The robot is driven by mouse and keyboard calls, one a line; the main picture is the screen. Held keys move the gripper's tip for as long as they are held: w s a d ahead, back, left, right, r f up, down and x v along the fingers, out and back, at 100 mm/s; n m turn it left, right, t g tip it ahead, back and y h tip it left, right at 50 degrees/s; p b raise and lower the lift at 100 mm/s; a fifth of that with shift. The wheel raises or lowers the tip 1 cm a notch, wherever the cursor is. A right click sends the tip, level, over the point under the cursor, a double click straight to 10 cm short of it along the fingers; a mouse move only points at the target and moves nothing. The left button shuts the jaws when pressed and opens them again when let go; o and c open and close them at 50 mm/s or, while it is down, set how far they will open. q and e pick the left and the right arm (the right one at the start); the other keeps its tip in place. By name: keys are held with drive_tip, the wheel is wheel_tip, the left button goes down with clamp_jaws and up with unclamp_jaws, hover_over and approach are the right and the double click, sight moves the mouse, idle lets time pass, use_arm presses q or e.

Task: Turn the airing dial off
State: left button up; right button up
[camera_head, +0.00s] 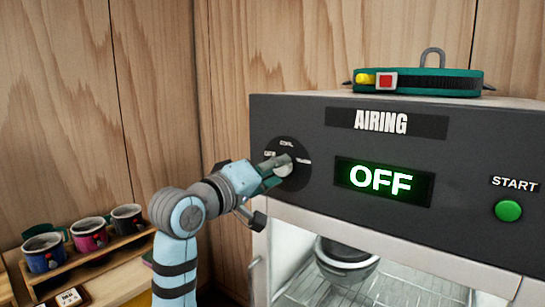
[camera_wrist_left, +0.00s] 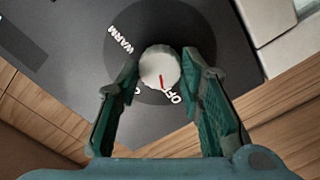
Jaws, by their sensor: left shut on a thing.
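The airing dial (camera_head: 285,167) is a pale round knob on the dark front panel of the airing cabinet (camera_head: 300,120). In the left wrist view the knob (camera_wrist_left: 160,67) has a red mark pointing down, close to the word OFF. The word WARM shows at its upper left; another label is partly hidden by a finger. The display (camera_head: 381,181) reads OFF in green. My left gripper (camera_head: 273,172) is at the dial, shut on it, its green-padded fingers (camera_wrist_left: 161,72) on either side of the knob. My right gripper is not in view.
A green START button (camera_head: 508,211) is at the panel's right. A green strap with a buckle (camera_head: 420,82) lies on top. Behind the cabinet's glass a dark bowl-like item (camera_head: 345,258) sits on a wire rack. Several mugs (camera_head: 88,235) stand on a wooden rack at the left.

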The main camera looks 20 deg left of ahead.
use_arm(q)
drive_tip(key=shift+r+n+p, duration=0.15)
drive_tip(key=shift+n+p, duration=0.9)
drive_tip(key=shift+n, duration=0.15)
drive_tip(key=o, duration=1.2)
drive_tip(key=shift+a, duration=0.1)
drive_tip(key=shift+c, duration=0.2)
drive_tip(key=v, duration=1.2)
